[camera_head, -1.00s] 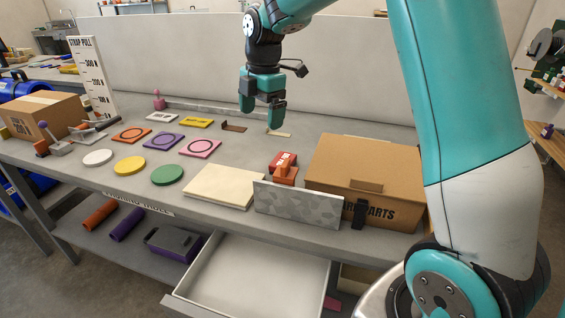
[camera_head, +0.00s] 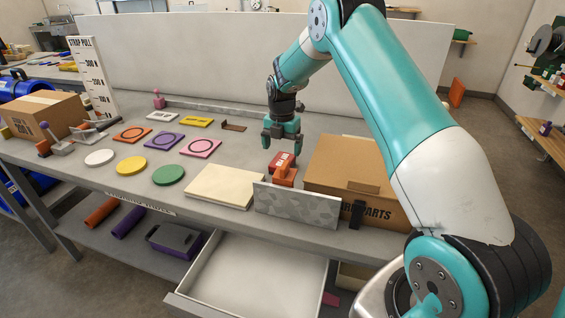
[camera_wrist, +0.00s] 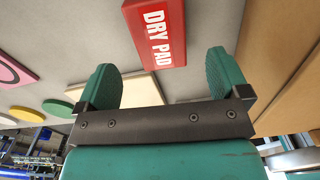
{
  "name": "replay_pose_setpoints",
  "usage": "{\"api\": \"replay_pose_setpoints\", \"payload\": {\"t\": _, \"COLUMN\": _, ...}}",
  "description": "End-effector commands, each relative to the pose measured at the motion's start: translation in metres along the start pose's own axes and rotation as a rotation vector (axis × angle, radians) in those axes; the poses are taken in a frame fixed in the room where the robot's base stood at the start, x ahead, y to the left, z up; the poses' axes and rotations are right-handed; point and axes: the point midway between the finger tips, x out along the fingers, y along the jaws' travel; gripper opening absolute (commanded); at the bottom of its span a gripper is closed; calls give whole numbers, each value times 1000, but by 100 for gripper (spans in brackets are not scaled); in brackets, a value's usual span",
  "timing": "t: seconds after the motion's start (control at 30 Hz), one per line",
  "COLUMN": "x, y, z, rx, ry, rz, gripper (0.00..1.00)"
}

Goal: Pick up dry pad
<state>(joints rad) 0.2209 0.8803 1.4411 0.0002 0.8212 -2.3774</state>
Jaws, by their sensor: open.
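The dry pad is a red block with white "DRY PAD" lettering, clear in the wrist view (camera_wrist: 155,33). In the head view the dry pad (camera_head: 281,160) lies on the bench, with an orange piece (camera_head: 285,177) at its front, left of the cardboard box. My gripper (camera_head: 281,143) hangs just above and behind the dry pad, pointing down. In the wrist view my gripper (camera_wrist: 158,80) is open, with its two green fingers apart and nothing between them. The dry pad shows beyond the fingertips, roughly in line with the gap. I cannot tell the exact height between them.
A cardboard box (camera_head: 345,170) stands close on the right. A grey speckled panel (camera_head: 296,206) stands upright in front, beside a cream slab (camera_head: 224,187). Coloured discs and square plates lie to the left. An open drawer (camera_head: 262,272) sticks out below the bench (camera_head: 236,146).

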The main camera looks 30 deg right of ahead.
Motion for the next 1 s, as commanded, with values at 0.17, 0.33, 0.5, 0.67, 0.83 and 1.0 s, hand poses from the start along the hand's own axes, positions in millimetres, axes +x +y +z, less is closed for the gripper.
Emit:
{"api": "replay_pose_setpoints", "payload": {"t": 0.17, "x": 11, "y": 0, "z": 0, "rx": 0, "ry": 1, "rz": -1, "gripper": 94}}
{"api": "replay_pose_setpoints", "payload": {"t": 0.33, "x": 35, "y": -1, "z": 2, "rx": 1, "ry": 3, "rz": -2, "gripper": 94}}
{"api": "replay_pose_setpoints", "payload": {"t": 0.5, "x": 56, "y": 0, "z": 3, "rx": 0, "ry": 1, "rz": 0, "gripper": 94}}
{"api": "replay_pose_setpoints", "payload": {"t": 0.67, "x": 59, "y": 0, "z": 3, "rx": 0, "ry": -1, "rz": 1, "gripper": 94}}
{"api": "replay_pose_setpoints", "payload": {"t": 0.83, "x": 59, "y": 0, "z": 3, "rx": 0, "ry": -1, "rz": 1, "gripper": 78}}
{"api": "replay_pose_setpoints", "payload": {"t": 1.0, "x": 59, "y": 0, "z": 3, "rx": 0, "ry": -1, "rz": 1, "gripper": 40}}
